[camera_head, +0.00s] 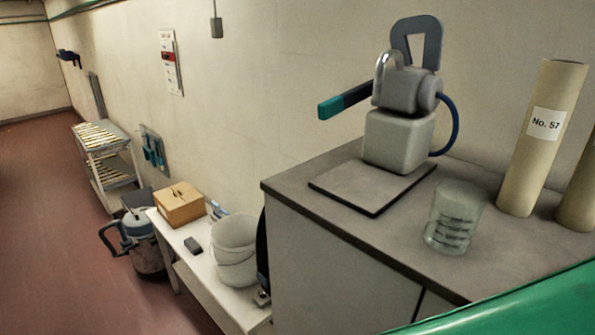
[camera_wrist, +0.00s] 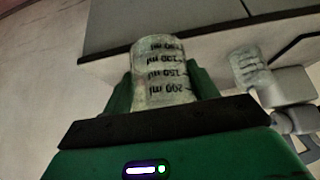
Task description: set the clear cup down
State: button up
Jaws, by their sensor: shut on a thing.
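In the wrist view my gripper (camera_wrist: 162,85) is shut on a clear cup (camera_wrist: 160,72) with dark ml markings, which read upside down in that picture. A green finger stands on each side of the cup. I cannot tell whether its far end touches anything. The head view does not show the held cup or my fingers. There, another clear, banded cup or nested stack (camera_head: 455,215) stands on the grey counter (camera_head: 395,230), with no fingers around it. What looks like it also shows at right in the wrist view (camera_wrist: 250,70).
Cardboard tubes (camera_head: 540,165) stand at the back right. Bare counter lies between plate and clear stack.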

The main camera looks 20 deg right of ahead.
jog(key=w+d, duration=0.3)
jog(key=w+d+f, duration=0.1)
jog(key=w+d, duration=0.2)
jog(key=d, duration=0.1)
jog(key=w+d, duration=0.4)
jog(key=shift+f, duration=0.2)
notch_tip(320, 180, down, 4)
jog(key=b, duration=0.4)
jog(key=o, duration=1.1)
jog(key=shift+c, duration=0.2)
jog(key=shift+r, duration=0.15)
jog(key=shift+s+a+r, duration=0.1)
jog(key=shift+a+r, duration=0.05)
jog(key=shift+r, duration=0.2)
jog(key=b+v, duration=0.1)
jog(key=v, duration=1)
jog(key=shift+r, duration=0.2)
jog(key=shift+a, duration=0.1)
